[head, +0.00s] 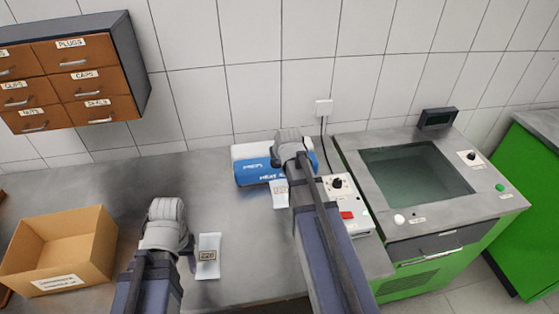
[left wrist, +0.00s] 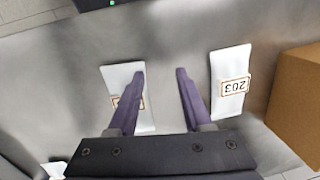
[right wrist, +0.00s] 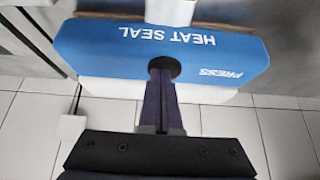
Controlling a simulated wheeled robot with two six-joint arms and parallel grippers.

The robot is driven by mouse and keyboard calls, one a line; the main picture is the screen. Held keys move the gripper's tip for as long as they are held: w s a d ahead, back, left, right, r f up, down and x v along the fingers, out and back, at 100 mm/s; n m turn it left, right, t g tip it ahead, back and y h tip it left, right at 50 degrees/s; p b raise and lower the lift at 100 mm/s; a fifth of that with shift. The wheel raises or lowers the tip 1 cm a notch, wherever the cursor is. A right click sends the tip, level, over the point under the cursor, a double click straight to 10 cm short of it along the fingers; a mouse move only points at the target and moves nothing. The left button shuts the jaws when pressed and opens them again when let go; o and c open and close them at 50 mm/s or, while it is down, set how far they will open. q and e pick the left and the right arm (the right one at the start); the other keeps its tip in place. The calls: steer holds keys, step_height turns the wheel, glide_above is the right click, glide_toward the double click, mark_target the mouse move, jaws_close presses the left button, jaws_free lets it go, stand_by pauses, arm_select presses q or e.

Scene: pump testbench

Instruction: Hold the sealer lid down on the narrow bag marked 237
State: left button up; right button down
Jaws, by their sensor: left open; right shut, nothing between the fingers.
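The heat sealer's blue lid (head: 254,173) lies across its white body at the back of the counter. It fills the right wrist view (right wrist: 110,50), with a black round pad on it. My right gripper (right wrist: 160,68) is shut and empty, its tips at that pad; contact is hard to judge. A white bag (head: 280,193) extends from the sealer's front edge, its number unreadable. My left gripper (left wrist: 160,72) is open and empty above the counter. A white bag (left wrist: 118,78) lies partly behind one finger, label covered. Another bag, marked 203 (left wrist: 231,88), lies beside it.
An open cardboard box (head: 62,250) stands at the left of the counter. A control box (head: 345,195) with a knob and red button is right of the sealer. A green-fronted machine with a dark window (head: 415,170) stands further right. Drawers (head: 70,70) hang upper left.

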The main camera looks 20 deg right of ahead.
steer(key=shift+s+a+f, duration=0.1)
steer(key=shift+s+a, duration=0.05)
steer(key=shift+s, duration=0.2)
stand_by(0.6)
arm_select(q)
steer(key=shift+r+p, duration=0.6)
steer(key=shift+p, duration=0.1)
arm_select(e)
steer(key=shift+w+r, duration=0.1)
steer(key=shift+r, duration=0.45)
step_height(320, 180, up, 4)
steer(key=p, duration=0.3)
steer(key=shift+w+f, duration=0.1)
steer(key=shift+f, duration=0.15)
arm_select(q)
step_height(320, 180, up, 10)
steer(key=p, duration=0.6)
steer(key=shift+d+p, duration=0.15)
steer(key=shift+p, duration=0.25)
arm_select(e)
steer(key=s+f+v, duration=0.1)
steer(key=s+v, duration=0.1)
steer(key=v, duration=0.7)
arm_select(q)
steer(key=shift+f, duration=0.1)
arm_select(e)
steer(key=shift+a, duration=0.1)
